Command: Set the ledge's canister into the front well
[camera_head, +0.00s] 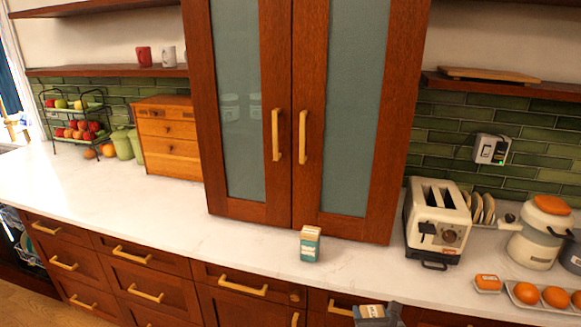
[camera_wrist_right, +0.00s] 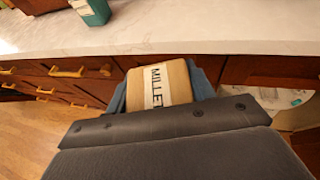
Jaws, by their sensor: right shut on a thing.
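My right gripper (camera_head: 377,313) is at the bottom edge of the head view, in front of the counter drawers. In the right wrist view, the gripper (camera_wrist_right: 160,88) is shut on a tan canister (camera_wrist_right: 174,82) with a pale label reading MILLET, its blue-grey fingers on either side. A second canister (camera_head: 310,243), teal with a tan top and pale label, stands upright on the counter; its teal lower part shows in the wrist view (camera_wrist_right: 92,10). I cannot make out a front well in either view. My left gripper is out of view.
The white counter (camera_head: 250,235) is largely clear left of the teal canister. The tall cabinet (camera_head: 292,110) stands behind. A wooden chest (camera_head: 168,140) and fruit rack (camera_head: 78,118) are left.

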